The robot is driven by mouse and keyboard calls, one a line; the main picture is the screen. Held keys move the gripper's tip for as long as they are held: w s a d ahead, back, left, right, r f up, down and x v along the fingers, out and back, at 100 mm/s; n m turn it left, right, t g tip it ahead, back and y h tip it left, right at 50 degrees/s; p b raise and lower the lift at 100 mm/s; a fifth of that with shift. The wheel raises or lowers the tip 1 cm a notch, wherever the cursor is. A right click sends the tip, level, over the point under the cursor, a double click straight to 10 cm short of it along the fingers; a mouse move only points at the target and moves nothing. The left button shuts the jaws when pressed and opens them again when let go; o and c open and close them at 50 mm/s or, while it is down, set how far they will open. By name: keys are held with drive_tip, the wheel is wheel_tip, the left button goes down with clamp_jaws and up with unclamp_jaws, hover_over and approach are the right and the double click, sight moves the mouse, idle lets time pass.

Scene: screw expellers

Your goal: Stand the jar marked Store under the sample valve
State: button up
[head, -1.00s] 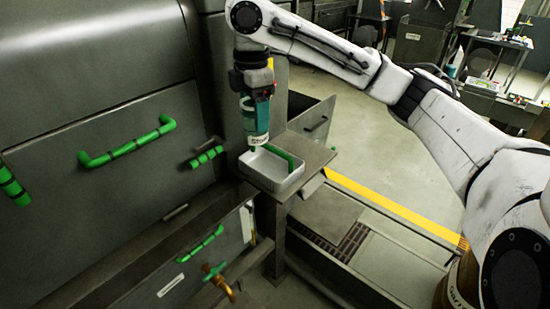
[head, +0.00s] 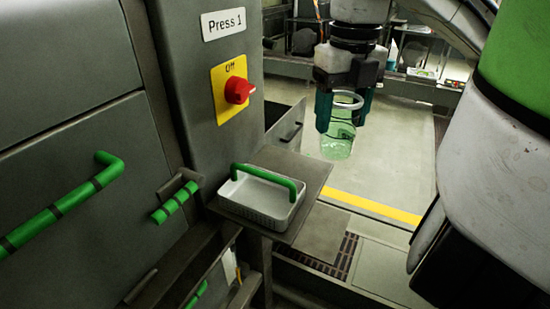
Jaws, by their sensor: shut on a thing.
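A clear green jar (head: 337,145) hangs below my gripper (head: 342,108) in the head view. The jaws are shut on its upper part, and a pale ring shows between them. The jar is held in the air, right of the small shelf and apart from it. No readable marking shows on its visible side, so I cannot tell its name from this frame. The sample valve cannot be made out in the view now.
A white basket (head: 259,212) with a green handle stands on the metal shelf (head: 315,180). A red knob (head: 239,90) marked Off sits on the Press 1 column. Green-handled panels (head: 75,205) line the left. Open floor with a yellow stripe (head: 370,207) lies behind.

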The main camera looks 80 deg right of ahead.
drive_tip(key=w+d+f+p, duration=0.1)
drive_tip(key=w+f+p, duration=0.1)
drive_tip(key=w+f, duration=0.1)
drive_tip(key=w+d+f+p, duration=0.1)
drive_tip(key=w+d+f, duration=0.1)
drive_tip(key=w+f, duration=0.2)
drive_tip(key=w+d+f+p, duration=0.2)
drive_tip(key=w+f, duration=0.1)
drive_tip(key=f, duration=0.1)
drive_tip(key=shift+w+d+f+p, duration=0.15)
drive_tip(key=shift+w+d+p, duration=0.1)
drive_tip(key=shift+w+p, duration=0.1)
drive_tip(key=shift+f, duration=0.35)
drive_tip(key=shift+f, duration=0.1)
drive_tip(key=shift+f+b, duration=0.15)
drive_tip(key=shift+b, duration=0.2)
drive_tip(key=o, duration=1.1)
